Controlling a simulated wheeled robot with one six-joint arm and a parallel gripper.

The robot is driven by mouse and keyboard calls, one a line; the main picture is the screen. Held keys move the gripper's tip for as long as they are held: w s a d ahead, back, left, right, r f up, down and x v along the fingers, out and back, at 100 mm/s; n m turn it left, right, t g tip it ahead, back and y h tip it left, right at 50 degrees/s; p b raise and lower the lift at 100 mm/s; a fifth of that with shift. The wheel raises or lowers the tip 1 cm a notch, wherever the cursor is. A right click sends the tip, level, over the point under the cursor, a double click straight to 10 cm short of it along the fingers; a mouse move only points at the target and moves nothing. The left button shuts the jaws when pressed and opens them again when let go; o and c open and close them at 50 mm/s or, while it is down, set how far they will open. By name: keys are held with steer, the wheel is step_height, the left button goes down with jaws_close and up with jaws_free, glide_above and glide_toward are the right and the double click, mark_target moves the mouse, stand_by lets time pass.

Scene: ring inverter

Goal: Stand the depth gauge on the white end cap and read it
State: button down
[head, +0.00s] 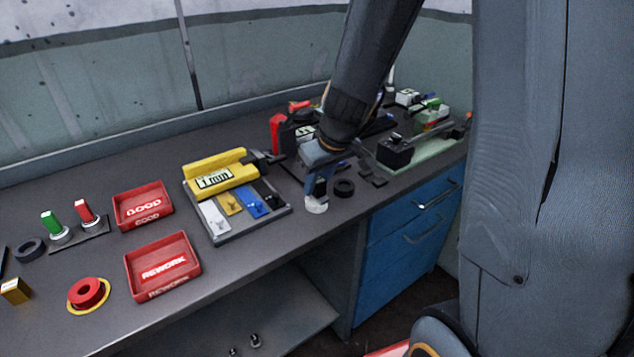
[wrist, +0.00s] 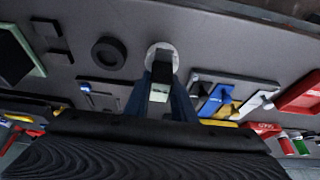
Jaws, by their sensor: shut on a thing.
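The white end cap (head: 316,206) is a round white disc near the front edge of the bench; it also shows in the wrist view (wrist: 153,50). My gripper (head: 318,190) points down just above it, shut on the dark depth gauge (wrist: 158,92). The gauge has a small pale display, too small to read. It looks upright and in line with the cap. The fingers hide most of the gauge in the head view, and I cannot tell whether its foot touches the cap.
A black ring (head: 344,188) lies close right of the cap. A grey tray (head: 219,240) with coloured pieces and a yellow 1 mm block (head: 222,180) stands left. Red GOOD (head: 143,207) and REWORK (head: 163,266) trays lie farther left. A black box (head: 394,152) stands right.

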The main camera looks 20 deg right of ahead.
mark_target(324, 199)
steer(key=shift+f+b, duration=0.45)
steer(key=shift+b, duration=0.05)
stand_by(0.3)
stand_by(0.6)
steer(key=c, duration=1.4)
jaws_free()
steer(key=shift+r, duration=0.15)
steer(key=p+v, duration=0.1)
steer(key=v, duration=0.6)
steer(key=shift+s+r, duration=0.2)
steer(key=s+f+m+g+h, duration=0.1)
steer(key=s+f+m+g, duration=0.2)
steer(key=s, duration=1.1)
step_height(324, 199, down, 3)
steer(key=shift+a+f+m+g, duration=0.25)
steer(key=shift+a+m+g, duration=0.05)
steer(key=shift+a, duration=0.05)
steer(key=shift+s, duration=0.1)
